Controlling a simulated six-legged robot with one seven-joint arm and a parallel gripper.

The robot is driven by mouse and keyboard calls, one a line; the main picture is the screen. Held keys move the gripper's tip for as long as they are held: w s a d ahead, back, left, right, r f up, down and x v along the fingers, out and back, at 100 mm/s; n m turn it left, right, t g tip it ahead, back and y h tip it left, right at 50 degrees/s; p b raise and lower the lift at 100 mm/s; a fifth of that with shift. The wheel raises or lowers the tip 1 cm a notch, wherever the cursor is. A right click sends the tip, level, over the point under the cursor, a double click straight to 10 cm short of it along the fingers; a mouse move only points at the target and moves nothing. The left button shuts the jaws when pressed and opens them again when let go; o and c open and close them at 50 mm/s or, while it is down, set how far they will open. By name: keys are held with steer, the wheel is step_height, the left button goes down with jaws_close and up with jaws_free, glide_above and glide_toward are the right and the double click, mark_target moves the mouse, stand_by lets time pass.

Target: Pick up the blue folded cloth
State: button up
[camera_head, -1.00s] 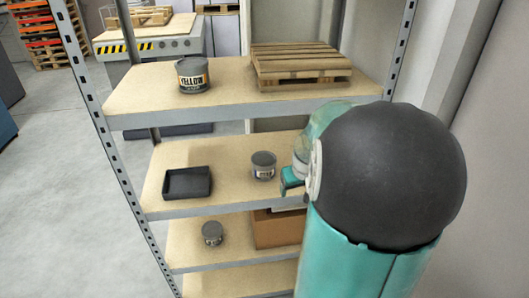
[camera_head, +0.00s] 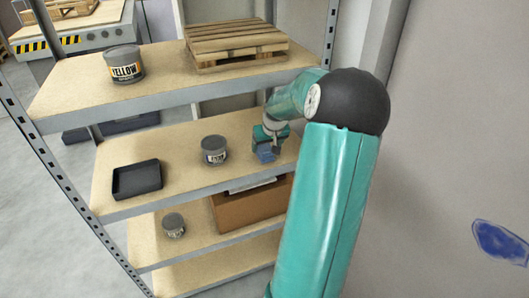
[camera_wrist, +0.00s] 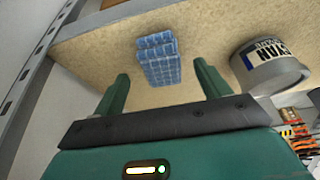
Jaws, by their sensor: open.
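The blue folded cloth (camera_wrist: 158,60) has a checked pattern and lies on a wooden shelf board, ahead of my open jaws in the wrist view. My gripper (camera_wrist: 160,82) is open, with a green finger on either side of the line to the cloth and nothing between them. In the head view the cloth (camera_head: 265,154) shows as a small blue patch just below my gripper (camera_head: 268,140), at the right of the middle shelf. My wrist partly covers it there. I cannot tell the exact gap between fingertips and cloth.
A grey cyan tin (camera_wrist: 270,65) stands close to the cloth; it also shows in the head view (camera_head: 214,150). A black tray (camera_head: 137,180) lies at the shelf's left. The upper shelf holds a yellow-labelled tin (camera_head: 124,64) and a wooden pallet (camera_head: 235,42). A shelf post (camera_wrist: 30,75) stands nearby.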

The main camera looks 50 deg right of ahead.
mark_target(265, 146)
steer(key=shift+w+d+f, duration=0.1)
steer(key=shift+w+d, duration=0.25)
steer(key=shift+w, duration=0.2)
steer(key=shift+x, duration=2.4)
steer(key=c, duration=1)
steer(key=shift+c, duration=0.2)
steer(key=shift+r, duration=0.6)
steer(key=v, duration=0.2)
steer(key=shift+r, duration=0.35)
steer(key=s+a, duration=0.9)
steer(key=s, duration=0.5)
steer(key=shift+s, duration=0.35)
steer(key=shift+a, duration=0.15)
